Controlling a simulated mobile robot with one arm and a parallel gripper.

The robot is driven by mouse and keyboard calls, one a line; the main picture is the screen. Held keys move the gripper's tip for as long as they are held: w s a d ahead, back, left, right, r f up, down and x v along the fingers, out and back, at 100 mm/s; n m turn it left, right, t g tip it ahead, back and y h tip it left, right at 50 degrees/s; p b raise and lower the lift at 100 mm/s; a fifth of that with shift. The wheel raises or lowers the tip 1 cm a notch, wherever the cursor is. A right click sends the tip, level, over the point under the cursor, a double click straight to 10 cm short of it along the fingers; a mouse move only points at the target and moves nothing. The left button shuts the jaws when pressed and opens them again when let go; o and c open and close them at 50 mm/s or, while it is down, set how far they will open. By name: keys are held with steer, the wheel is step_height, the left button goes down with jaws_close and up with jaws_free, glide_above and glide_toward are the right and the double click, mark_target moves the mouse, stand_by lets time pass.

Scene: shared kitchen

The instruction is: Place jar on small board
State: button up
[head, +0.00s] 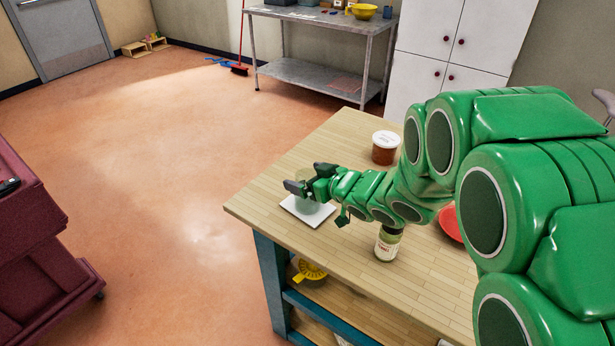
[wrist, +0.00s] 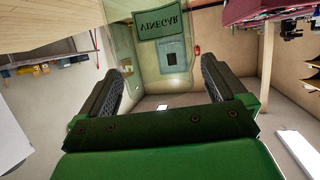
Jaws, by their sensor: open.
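A see-through greenish jar (head: 306,203) is at the small white board (head: 322,216), near the table's far left corner. It appears to stand upright on the board, though its base is hard to make out. In the wrist view, which is upside down, the clear jar shows with a green VINEGAR label (wrist: 158,24). My gripper (head: 307,179) is at the jar's upper part. Its two fingers are spread, one on each side of the jar, in the wrist view (wrist: 158,78). Whether either finger touches the glass cannot be told.
On the wooden table (head: 270,190) stand a white-lidded tub of reddish-brown contents (head: 385,149) and a labelled jar (head: 388,244) beneath my arm. A red dish (head: 450,222) is partly hidden by my arm. A yellow item (head: 309,270) lies on the shelf below.

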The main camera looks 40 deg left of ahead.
steer(key=shift+r, duration=0.1)
steer(key=shift+d+r, duration=0.1)
steer(key=shift+d, duration=0.1)
steer(key=v, duration=1.1)
steer(key=shift+d, duration=0.3)
steer(key=shift+o, duration=0.2)
steer(key=shift+s, duration=0.1)
